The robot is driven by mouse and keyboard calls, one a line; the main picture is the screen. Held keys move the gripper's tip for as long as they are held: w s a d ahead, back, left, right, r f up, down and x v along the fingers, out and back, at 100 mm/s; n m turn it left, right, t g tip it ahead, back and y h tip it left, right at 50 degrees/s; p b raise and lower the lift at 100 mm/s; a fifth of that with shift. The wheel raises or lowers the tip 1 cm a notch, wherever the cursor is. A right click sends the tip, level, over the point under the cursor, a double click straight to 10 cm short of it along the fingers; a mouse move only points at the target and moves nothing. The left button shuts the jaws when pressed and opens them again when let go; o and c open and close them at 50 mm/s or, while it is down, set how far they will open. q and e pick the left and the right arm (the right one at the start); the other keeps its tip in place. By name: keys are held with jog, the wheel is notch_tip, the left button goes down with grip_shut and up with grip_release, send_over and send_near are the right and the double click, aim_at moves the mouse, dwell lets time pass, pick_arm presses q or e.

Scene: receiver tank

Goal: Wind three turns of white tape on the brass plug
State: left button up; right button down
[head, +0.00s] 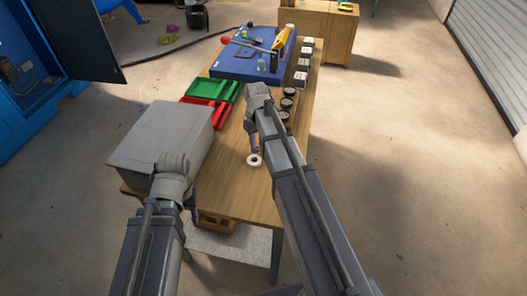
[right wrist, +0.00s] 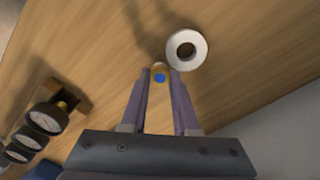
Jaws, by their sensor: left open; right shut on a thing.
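The roll of white tape (head: 254,160) lies flat on the wooden table, near its left-middle part; it also shows in the right wrist view (right wrist: 187,49). My right gripper (head: 255,148) is low over the table beside the roll. In the right wrist view its fingers (right wrist: 160,84) are shut on a small brass-coloured piece with a blue end (right wrist: 159,76), which looks like the brass plug. The piece is close to the roll's edge; whether they touch I cannot tell. My left gripper (head: 191,205) is open, in front of the grey box, with its fingers partly hidden.
A grey box (head: 155,140) fills the table's left side. Red (head: 207,113) and green (head: 211,88) trays lie behind it. Round gauges (right wrist: 47,117) stand along the right edge. The near table top is clear.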

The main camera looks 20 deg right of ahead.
jog(key=a, duration=0.3)
jog(key=shift+w, duration=0.35)
jog(key=s+a, duration=0.2)
jog(key=a, duration=0.1)
jog(key=shift+s+a, duration=0.1)
jog(key=shift+s, duration=0.15)
jog(key=s, duration=0.2)
jog(key=s+d, duration=0.1)
jog(key=s, duration=0.2)
jog(key=shift+s, duration=0.1)
jog(key=d, duration=0.5)
jog(key=w, duration=0.1)
jog(key=w+d, duration=0.1)
jog(key=w, duration=0.3)
jog(key=shift+w+d, duration=0.1)
jog(key=shift+d, duration=0.3)
jog(key=w+a, duration=0.2)
jog(key=a, duration=0.1)
jog(key=shift+w, duration=0.25)
notch_tip(320, 180, up, 6)
jog(key=p, duration=0.6)
